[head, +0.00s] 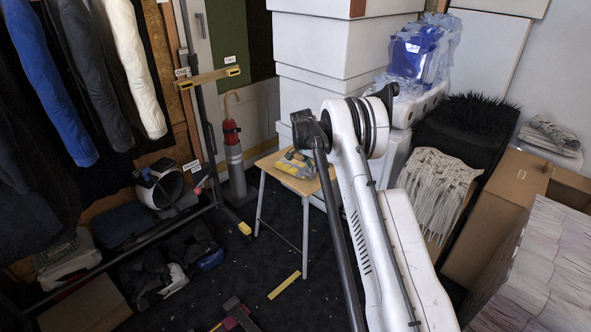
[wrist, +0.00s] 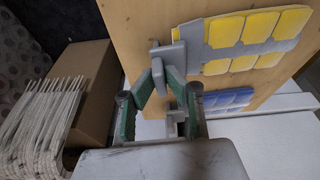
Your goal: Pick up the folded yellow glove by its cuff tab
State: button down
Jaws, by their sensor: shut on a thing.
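The folded yellow glove (wrist: 255,35), with yellow pads on grey fabric, lies on a light wooden board-like top in the wrist view. Its grey cuff end is at the left, where a small grey tab (wrist: 161,52) sticks out. My gripper (wrist: 166,70), with green-lined fingers, is closed in on that tab. The exact contact is partly hidden by the fingers. In the head view the glove (head: 297,164) is a small grey and yellow patch on the small wooden-topped table (head: 268,161).
Stacked white boxes (head: 320,45) stand behind the table. Cardboard boxes (head: 495,205) and a white fringed stack (head: 437,185) crowd the right. Hanging clothes (head: 90,70) fill the left.

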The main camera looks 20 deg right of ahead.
jog(key=shift+r+p, duration=1.55)
jog(key=shift+r, duration=2.4)
